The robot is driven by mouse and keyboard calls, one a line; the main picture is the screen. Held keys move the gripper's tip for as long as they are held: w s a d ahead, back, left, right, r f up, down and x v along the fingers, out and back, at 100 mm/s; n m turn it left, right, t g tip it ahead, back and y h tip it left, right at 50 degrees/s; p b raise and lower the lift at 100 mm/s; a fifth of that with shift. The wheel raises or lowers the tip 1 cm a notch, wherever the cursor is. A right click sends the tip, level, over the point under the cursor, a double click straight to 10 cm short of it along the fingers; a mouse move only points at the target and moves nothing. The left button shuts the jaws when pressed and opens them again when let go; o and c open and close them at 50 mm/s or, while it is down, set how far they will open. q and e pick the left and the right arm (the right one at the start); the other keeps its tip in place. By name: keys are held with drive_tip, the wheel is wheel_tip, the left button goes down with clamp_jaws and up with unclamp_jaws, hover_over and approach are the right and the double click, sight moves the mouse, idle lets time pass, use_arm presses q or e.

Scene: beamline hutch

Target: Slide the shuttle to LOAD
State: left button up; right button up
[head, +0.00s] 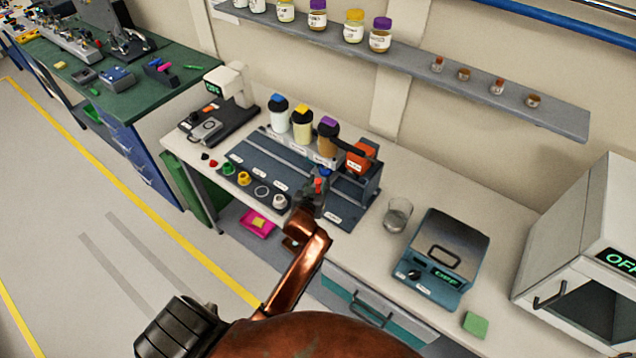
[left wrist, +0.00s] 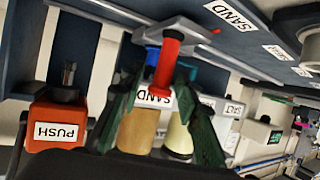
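The dosing station (head: 240,155) is a dark slotted base on the bench, with capped bottles along its back. A red upright handle, apparently the shuttle's (head: 318,184), stands near its right end. In the left wrist view the red handle (left wrist: 167,68) rises between the two dark green fingers of my left gripper (left wrist: 160,80). The fingers stand apart, with gaps beside the handle; I see no firm contact. In the head view my left gripper (head: 315,190) partly hides the handle and the base there. No LOAD label is readable. My right gripper is not in view.
An orange PUSH block (head: 361,156) stands right of the handle; it also shows in the left wrist view (left wrist: 55,125). A glass beaker (head: 398,215) and a blue-grey device (head: 444,258) stand farther right. A shelf (head: 480,85) hangs above.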

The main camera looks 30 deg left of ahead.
use_arm(q)
clamp_jaws()
idle(0.3)
idle(0.3)
